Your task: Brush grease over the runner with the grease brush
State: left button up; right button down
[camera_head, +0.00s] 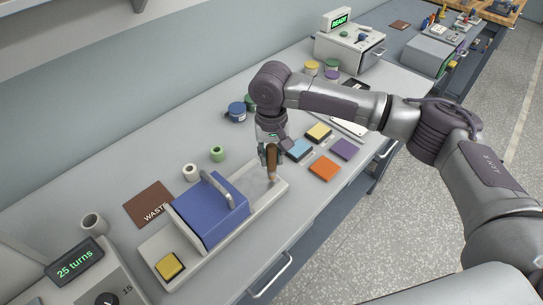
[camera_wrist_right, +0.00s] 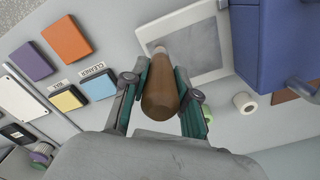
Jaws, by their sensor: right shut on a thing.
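My right gripper (camera_head: 269,150) is shut on the brown wooden handle of the grease brush (camera_head: 272,163), which points down. The handle fills the middle of the right wrist view (camera_wrist_right: 160,90), between the two fingers. The brush tip is over the bare right end of a long pale base with raised rims (camera_head: 283,184), which I take for the runner. I cannot tell whether the tip touches it. A blue block with a grey handle (camera_head: 208,213) sits on the middle of the base. A yellow block (camera_head: 170,265) sits at its left end. My left gripper is not in view.
Orange (camera_head: 323,168), purple (camera_head: 345,149), blue (camera_head: 299,149) and yellow (camera_head: 318,131) pads lie right of the brush. A brown WASTE mat (camera_head: 146,204) and small white (camera_head: 191,172) and green (camera_head: 218,154) spools lie behind the base. A blue jar (camera_head: 237,111) stands farther back.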

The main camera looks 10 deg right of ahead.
dwell(0.4)
jog(key=shift+f, duration=0.6)
jog(key=shift+p, duration=0.3)
jog(key=shift+w+a+r+p, duration=0.1)
jog(key=shift+w+a+p, duration=0.25)
jog(key=shift+w+a, duration=0.55)
jog(key=shift+w, duration=0.25)
jog(key=shift+w+a, duration=0.25)
jog(key=shift+w, duration=0.25)
jog(key=shift+w+a, duration=0.1)
